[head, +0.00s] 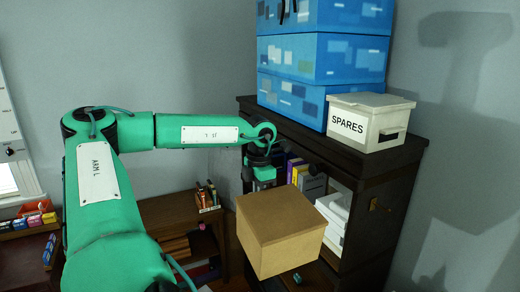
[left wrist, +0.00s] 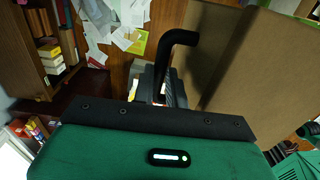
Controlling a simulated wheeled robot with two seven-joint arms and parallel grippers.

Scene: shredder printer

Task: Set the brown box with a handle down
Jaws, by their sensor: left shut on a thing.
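The brown box (head: 278,230) hangs in the air in the head view, in front of the dark cabinet and slightly tilted. It also fills the upper right of the left wrist view (left wrist: 235,60). Its black handle (left wrist: 175,45) shows in the left wrist view. My left gripper (head: 262,182) is at the box's far upper side in the head view. In the left wrist view its fingers (left wrist: 163,85) are shut on the handle, though the contact is partly hidden. My right gripper is not in view.
A dark cabinet (head: 375,172) carries stacked blue boxes (head: 322,58) and a white SPARES box (head: 370,120). White paper and binders fill its open shelves. A low wooden table (head: 170,212) with a pen holder (head: 207,196) stands at left. Loose papers (left wrist: 120,25) lie on the floor.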

